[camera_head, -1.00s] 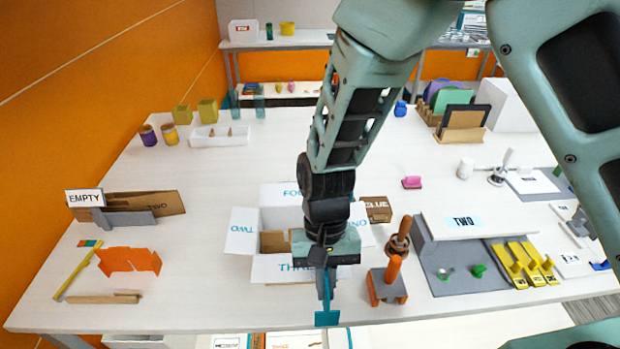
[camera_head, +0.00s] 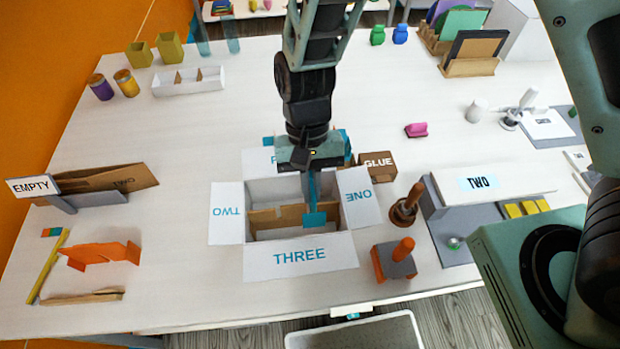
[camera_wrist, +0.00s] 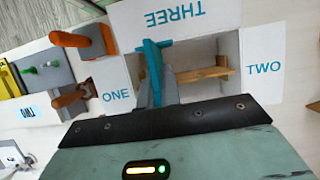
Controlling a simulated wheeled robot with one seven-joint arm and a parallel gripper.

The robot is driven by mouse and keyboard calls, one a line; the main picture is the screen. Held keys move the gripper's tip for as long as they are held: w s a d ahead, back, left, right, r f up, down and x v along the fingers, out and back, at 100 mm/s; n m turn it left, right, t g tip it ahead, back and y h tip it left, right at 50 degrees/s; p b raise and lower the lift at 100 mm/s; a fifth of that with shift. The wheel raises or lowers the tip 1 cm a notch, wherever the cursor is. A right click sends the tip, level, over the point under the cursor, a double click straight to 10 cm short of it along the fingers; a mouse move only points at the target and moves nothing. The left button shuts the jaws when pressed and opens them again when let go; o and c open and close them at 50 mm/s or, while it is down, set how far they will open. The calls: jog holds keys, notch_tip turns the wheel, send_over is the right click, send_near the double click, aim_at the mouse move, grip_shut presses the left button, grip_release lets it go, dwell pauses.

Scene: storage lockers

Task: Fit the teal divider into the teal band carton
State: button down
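The carton (camera_head: 300,268) stands open with white flaps folded out, lettered in teal; ONE, TWO and THREE are readable. In the wrist view the carton (camera_wrist: 262,85) lies ahead of my gripper. My gripper (camera_head: 312,178) is over the carton's right part and appears shut on the teal divider (camera_head: 315,219). The divider hangs upright, seen nearly edge-on, above or just inside the opening; its depth is unclear. It also shows in the wrist view (camera_wrist: 152,58), beside the grey fingers. A brown cardboard strip (camera_head: 268,218) spans the carton's inside. The FOUR flap is mostly hidden by my gripper.
A brown GLUE box (camera_head: 377,166) stands just right of the carton. Orange-handled tools (camera_head: 395,262) stand at the right front, beside a grey stand with a TWO plate (camera_head: 495,182). A cardboard piece by an EMPTY sign (camera_head: 33,186) lies left.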

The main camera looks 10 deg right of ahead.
dwell(0.4)
jog(key=shift+f+b, duration=0.7)
jog(key=shift+f, duration=0.6)
jog(key=shift+f, duration=0.25)
jog(key=shift+f+b, duration=3.6)
jog(key=shift+f, duration=1.6)
jog(key=c, duration=1.5)
grip_release()
jog(key=shift+c, duration=0.2)
